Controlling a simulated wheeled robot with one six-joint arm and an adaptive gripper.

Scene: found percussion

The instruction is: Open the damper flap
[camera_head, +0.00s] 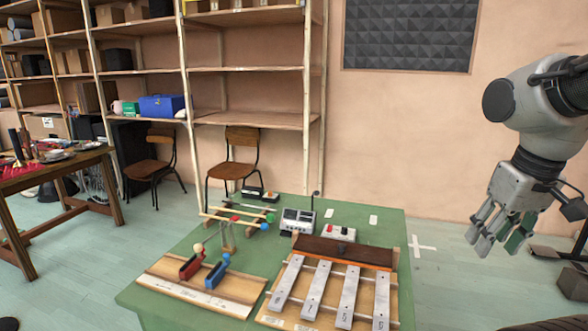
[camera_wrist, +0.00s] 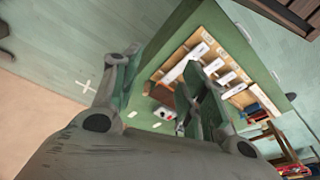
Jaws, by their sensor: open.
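The likely damper flap is a dark brown wooden board (camera_head: 343,251) with an orange-brown front edge. It lies along the back of a wooden base that carries several grey metal bars (camera_head: 316,290) on the green table. In the wrist view, the brown board (camera_wrist: 163,95) shows between my fingers and is partly hidden by one of them. My gripper (camera_head: 497,238) is open and empty. It hangs in the air to the right of the table, well apart from the board.
On the green table (camera_head: 190,250) are a wooden board with a red and a blue block (camera_head: 214,276), mallets on a rack (camera_head: 240,217), a grey box (camera_head: 298,220) and a white box with red knobs (camera_head: 339,233). Shelves and chairs stand behind.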

